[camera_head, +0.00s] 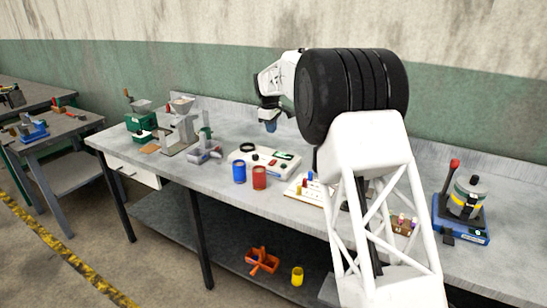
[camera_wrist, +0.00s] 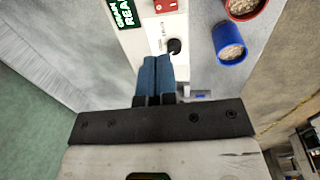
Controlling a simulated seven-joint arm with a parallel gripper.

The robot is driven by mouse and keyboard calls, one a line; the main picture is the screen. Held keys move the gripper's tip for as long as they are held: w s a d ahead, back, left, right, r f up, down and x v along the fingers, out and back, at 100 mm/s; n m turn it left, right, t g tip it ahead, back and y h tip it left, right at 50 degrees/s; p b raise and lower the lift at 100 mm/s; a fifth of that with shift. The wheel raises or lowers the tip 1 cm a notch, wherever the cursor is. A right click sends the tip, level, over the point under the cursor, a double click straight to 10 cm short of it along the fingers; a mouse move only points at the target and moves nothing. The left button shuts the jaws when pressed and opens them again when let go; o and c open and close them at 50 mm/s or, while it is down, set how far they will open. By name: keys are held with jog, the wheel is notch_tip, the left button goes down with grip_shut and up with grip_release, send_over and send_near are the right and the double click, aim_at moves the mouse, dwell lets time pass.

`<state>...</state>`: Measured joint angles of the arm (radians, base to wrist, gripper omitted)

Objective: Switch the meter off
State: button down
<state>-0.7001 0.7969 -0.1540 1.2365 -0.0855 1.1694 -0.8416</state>
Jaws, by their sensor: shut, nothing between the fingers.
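The meter (camera_head: 262,158) is a low white box on the bench, below and near my gripper in the head view. In the wrist view its white panel (camera_wrist: 140,42) shows part of a green display (camera_wrist: 122,13) with white letters, a red piece (camera_wrist: 165,6) and a round black knob (camera_wrist: 174,46). My gripper (camera_head: 270,127) hangs above the meter's back edge. In the wrist view its blue fingers (camera_wrist: 157,60) are together and empty, with their tips just beside the knob. I cannot tell whether they touch it. The knob's setting is unclear.
A blue cup (camera_head: 239,173) and a red cup (camera_head: 259,178) stand in front of the meter. A pegged board (camera_head: 305,190) lies to the right. A blue-based device (camera_head: 461,218) stands far right.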

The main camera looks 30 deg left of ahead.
aim_at(274, 160)
jog(key=shift+f, duration=0.1)
dwell(0.3)
jog(key=f, duration=0.4)
jog(key=w+f, duration=0.1)
jog(key=f, duration=0.8)
jog(key=shift+w+f, duration=0.4)
